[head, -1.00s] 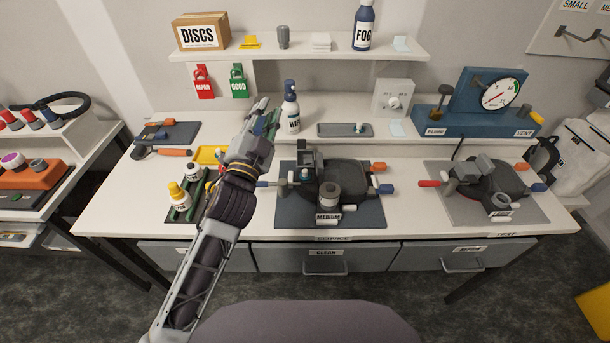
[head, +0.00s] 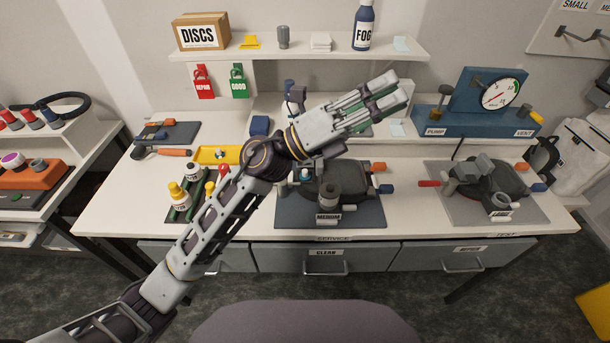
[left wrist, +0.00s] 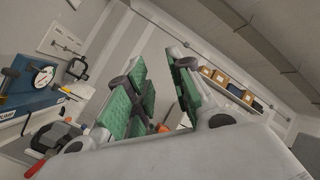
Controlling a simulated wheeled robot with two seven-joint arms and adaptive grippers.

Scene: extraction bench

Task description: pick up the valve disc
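My left gripper (head: 392,92) is raised over the back middle of the bench, pointing right and away. In the left wrist view its green-padded fingers (left wrist: 163,98) stand apart with nothing seen between them. No part is clearly recognisable as the valve disc. A small roundish part lies on the yellow tray (head: 203,153) at the left, well away from the gripper. A small teal-topped part (head: 305,174) shows at the medium extractor (head: 345,182), below my arm. I cannot tell whether either is the disc. My right gripper is not in view.
My left forearm crosses the bench and hides parts of it. The shelf (head: 300,52) holds a DISCS box (head: 201,32) and FOG bottle (head: 363,25). A blue gauge stand (head: 486,105) and large extractor (head: 490,180) stand right. The bench's front left corner is clear.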

